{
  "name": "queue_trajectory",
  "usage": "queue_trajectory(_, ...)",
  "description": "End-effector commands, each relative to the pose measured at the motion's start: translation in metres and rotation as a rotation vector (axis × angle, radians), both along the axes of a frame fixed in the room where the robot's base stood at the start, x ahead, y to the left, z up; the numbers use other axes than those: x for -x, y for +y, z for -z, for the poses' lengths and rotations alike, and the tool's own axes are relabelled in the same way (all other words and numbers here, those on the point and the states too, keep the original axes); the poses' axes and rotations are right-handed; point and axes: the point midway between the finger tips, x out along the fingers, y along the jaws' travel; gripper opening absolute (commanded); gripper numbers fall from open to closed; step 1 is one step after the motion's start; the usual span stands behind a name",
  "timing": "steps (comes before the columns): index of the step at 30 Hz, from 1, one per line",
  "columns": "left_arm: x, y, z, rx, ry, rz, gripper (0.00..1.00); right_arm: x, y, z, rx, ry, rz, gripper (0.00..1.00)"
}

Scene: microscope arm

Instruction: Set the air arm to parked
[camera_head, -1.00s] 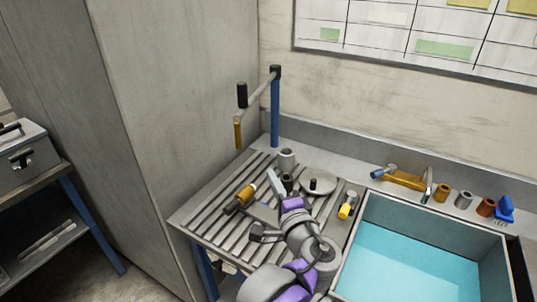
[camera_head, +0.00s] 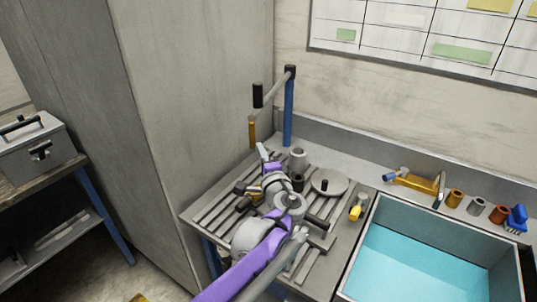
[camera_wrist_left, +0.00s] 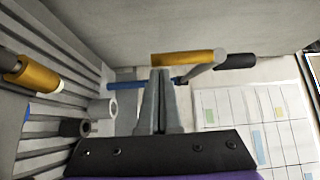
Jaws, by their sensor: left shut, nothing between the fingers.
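The air arm (camera_head: 271,86) is a grey bar that reaches left and toward me from the top of a blue post (camera_head: 288,115). Its outer end carries a black grip (camera_head: 258,95) above and a brass nozzle (camera_head: 252,133) below. My left gripper (camera_head: 262,150) is shut and empty, its tips just below the nozzle in the head view. In the left wrist view the shut fingers (camera_wrist_left: 158,75) point at the brass nozzle (camera_wrist_left: 185,58), with the grey bar (camera_wrist_left: 205,68) and black grip (camera_wrist_left: 237,61) to the right. Contact cannot be told. My right gripper is out of view.
The slatted bench (camera_head: 205,213) holds a grey cylinder (camera_head: 298,158), a round disc (camera_head: 329,183) and a yellow-tipped tool (camera_head: 357,207). A blue-bottomed basin (camera_head: 420,265) is at right. A tall grey cabinet (camera_head: 175,120) stands close on the left.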

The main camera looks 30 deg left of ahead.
Motion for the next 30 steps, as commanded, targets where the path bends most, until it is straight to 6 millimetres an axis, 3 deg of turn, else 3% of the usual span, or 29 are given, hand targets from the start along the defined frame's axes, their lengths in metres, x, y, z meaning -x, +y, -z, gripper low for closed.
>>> queue_trajectory(11,0.001,0.004,0.0,0.0,0.0,-0.002,0.0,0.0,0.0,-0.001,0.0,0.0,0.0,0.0)
queue_trajectory(14,0.003,0.02,-0.001,-0.002,-0.001,-0.005,0.0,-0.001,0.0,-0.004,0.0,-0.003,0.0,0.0)
queue_trajectory(24,0.012,0.101,-0.002,-0.003,-0.001,-0.006,0.0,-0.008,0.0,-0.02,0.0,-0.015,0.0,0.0)
queue_trajectory(30,0.014,0.12,0.0,-0.001,-0.001,-0.003,0.0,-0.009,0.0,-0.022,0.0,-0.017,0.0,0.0)
